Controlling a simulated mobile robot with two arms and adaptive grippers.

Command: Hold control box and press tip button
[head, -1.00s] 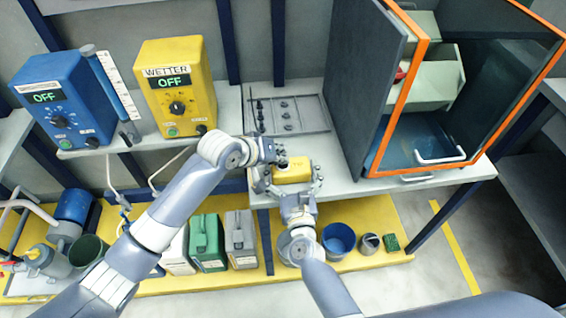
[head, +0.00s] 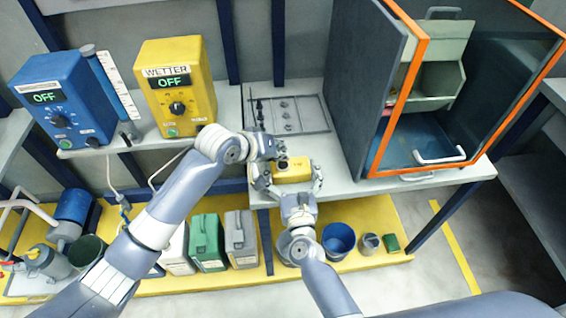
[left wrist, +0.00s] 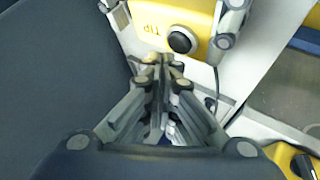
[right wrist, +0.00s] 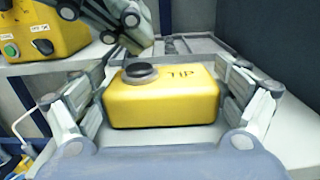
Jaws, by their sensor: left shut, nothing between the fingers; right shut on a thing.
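The yellow control box (head: 292,175), marked TIP, is held level above the front edge of the bench. My right gripper (right wrist: 160,100) is shut on it, with fingers on both its sides. Its round dark button (right wrist: 140,73) is on the top face, and also shows in the left wrist view (left wrist: 181,40). My left gripper (left wrist: 162,65) is shut and empty, its fingertips close beside the button. In the right wrist view it comes in from the upper left, just above the button; I see no clear contact.
An orange-framed cabinet (head: 402,95) on the right holds a pale green bin (head: 440,85) above a blue tray (head: 412,140). A flat panel (head: 290,115) lies on the bench. Yellow WETTER (head: 174,90) and blue (head: 62,100) units, both reading OFF, stand left.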

